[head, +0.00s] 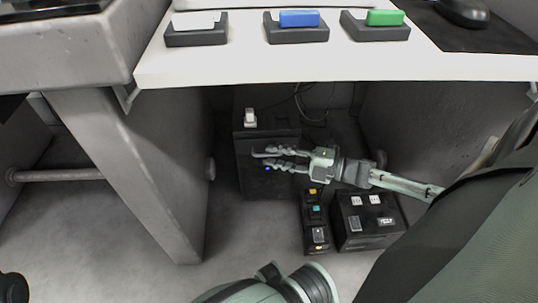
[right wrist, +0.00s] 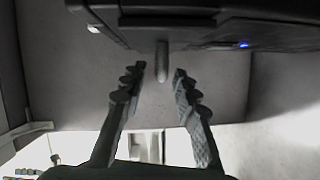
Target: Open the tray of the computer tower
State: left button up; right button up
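The dark computer tower (head: 251,180) stands on the floor under the table, and its underside or front edge fills the top of the right wrist view (right wrist: 200,22). A short grey peg (right wrist: 161,62) sticks out from the tower, with a blue light (right wrist: 243,44) to its right. My right gripper (head: 262,160) is in front of the tower. In the right wrist view its two fingers (right wrist: 158,72) are apart, with the peg's tip between and just beyond the fingertips; I see no contact. The tray appears closed, though its outline is hard to make out. My left gripper is not in view.
A white object (head: 250,117) stands on the tower. Two black boxes with small blocks (head: 315,220) (head: 368,222) stand on the floor below my right arm. The white tabletop (head: 330,68) overhangs, and a grey table leg (head: 155,170) stands left.

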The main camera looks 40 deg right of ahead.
jog(key=shift+x, duration=1.2)
grip_shut()
